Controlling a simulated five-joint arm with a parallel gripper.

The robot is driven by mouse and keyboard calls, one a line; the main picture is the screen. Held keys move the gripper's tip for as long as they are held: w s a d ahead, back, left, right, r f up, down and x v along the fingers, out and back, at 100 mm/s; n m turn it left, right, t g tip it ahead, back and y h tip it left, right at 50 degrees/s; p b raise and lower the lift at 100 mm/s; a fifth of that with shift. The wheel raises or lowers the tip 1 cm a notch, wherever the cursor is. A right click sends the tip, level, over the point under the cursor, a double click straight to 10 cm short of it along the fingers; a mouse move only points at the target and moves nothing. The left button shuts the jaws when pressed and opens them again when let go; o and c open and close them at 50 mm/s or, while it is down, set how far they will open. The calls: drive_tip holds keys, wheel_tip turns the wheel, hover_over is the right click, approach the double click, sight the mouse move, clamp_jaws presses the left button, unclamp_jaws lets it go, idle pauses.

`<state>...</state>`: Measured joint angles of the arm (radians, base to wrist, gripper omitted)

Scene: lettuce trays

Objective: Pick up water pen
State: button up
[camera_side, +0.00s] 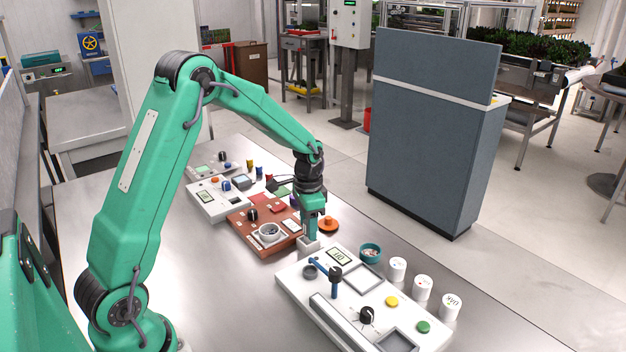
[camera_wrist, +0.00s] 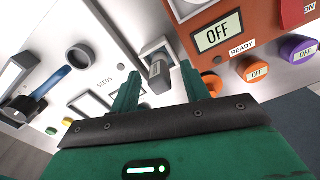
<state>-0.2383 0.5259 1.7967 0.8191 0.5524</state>
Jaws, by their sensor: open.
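My gripper (camera_side: 311,232) points down over a small white holder (camera_side: 310,244) between the red-brown panel and the white panel. In the wrist view, my two green fingers (camera_wrist: 161,72) stand apart. Between and just beyond them is a grey, square-ended piece (camera_wrist: 157,62) in the white holder. It may be the water pen, but I cannot tell for sure. I cannot tell whether the fingers touch it. In the side view my gripper hides most of it.
The white panel (camera_side: 290,290) carries a display, knobs and yellow and green buttons. The red-brown panel (camera_side: 243,226) lies behind. An orange knob (camera_side: 328,225), a teal bowl (camera_side: 370,251) and several white cups (camera_side: 422,288) stand nearby. Bare metal table (camera_side: 225,295) lies at front left.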

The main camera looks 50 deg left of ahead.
drive_tip(key=shift+f, duration=0.8)
clamp_jaws()
drive_tip(key=shift+r, duration=0.15)
drive_tip(key=shift+r, duration=0.55)
drive_tip(key=r, duration=0.3)
drive_tip(key=shift+s+d+r, duration=0.1)
drive_tip(key=shift+d, duration=0.3)
drive_tip(key=s+d+r, duration=0.3)
drive_tip(key=d+r, duration=0.3)
drive_tip(key=d, duration=0.4)
drive_tip(key=shift+s+d+r, duration=0.15)
drive_tip(key=shift+d+r, duration=0.05)
drive_tip(key=shift+a, duration=0.1)
